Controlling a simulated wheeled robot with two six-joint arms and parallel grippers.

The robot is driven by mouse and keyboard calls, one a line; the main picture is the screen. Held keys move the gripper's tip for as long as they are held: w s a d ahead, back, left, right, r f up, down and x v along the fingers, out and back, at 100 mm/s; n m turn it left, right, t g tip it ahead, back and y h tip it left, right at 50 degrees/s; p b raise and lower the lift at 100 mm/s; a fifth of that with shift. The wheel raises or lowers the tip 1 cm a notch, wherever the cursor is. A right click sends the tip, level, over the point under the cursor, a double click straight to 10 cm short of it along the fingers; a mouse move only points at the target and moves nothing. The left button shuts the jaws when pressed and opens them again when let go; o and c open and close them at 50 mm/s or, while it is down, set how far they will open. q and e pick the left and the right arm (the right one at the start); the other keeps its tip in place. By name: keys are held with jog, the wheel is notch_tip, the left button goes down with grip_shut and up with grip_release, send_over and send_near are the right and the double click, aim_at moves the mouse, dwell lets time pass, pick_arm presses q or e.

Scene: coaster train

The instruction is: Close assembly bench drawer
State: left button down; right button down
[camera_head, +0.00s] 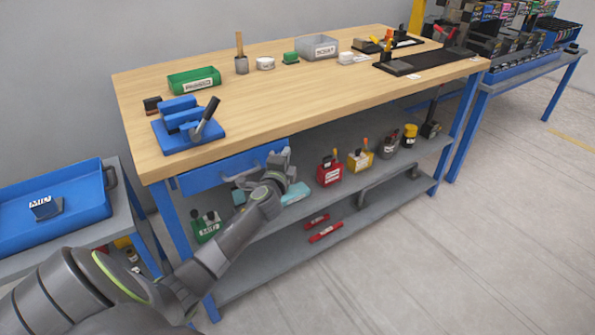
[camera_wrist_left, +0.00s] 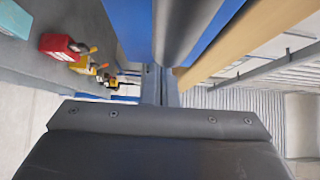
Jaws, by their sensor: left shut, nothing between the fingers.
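The assembly bench (camera_head: 300,90) has a light wooden top and blue legs. Its blue drawer front (camera_head: 215,172) sits under the left part of the front edge. I see no open drawer interior beyond that edge, but I cannot tell whether a small gap is left. My left gripper (camera_head: 287,162) is shut and empty at the right end of the drawer front. In the left wrist view, the shut fingers (camera_wrist_left: 160,85) point along blue surfaces near a grey rounded part (camera_wrist_left: 185,25). I cannot tell whether they touch the drawer. My right gripper is not in view.
A lower shelf (camera_head: 270,225) holds a red container (camera_head: 329,171), a yellow one (camera_head: 360,160) and other items. A blue vise-like tool (camera_head: 185,122) and a green bin (camera_head: 194,80) stand on the bench. A side table with a blue tray (camera_head: 80,215) is at left. Floor is clear at right.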

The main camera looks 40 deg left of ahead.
pick_arm(q)
jog(key=shift+w+a+r, duration=0.15)
jog(key=shift+w+a, duration=0.1)
jog(key=shift+a, duration=0.35)
jog(key=shift+w+a+r, duration=0.1)
jog(key=shift+w+a, duration=0.15)
jog(key=shift+a, duration=0.3)
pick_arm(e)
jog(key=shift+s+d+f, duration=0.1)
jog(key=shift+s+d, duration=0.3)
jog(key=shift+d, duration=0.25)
pick_arm(q)
jog(key=shift+r, duration=0.1)
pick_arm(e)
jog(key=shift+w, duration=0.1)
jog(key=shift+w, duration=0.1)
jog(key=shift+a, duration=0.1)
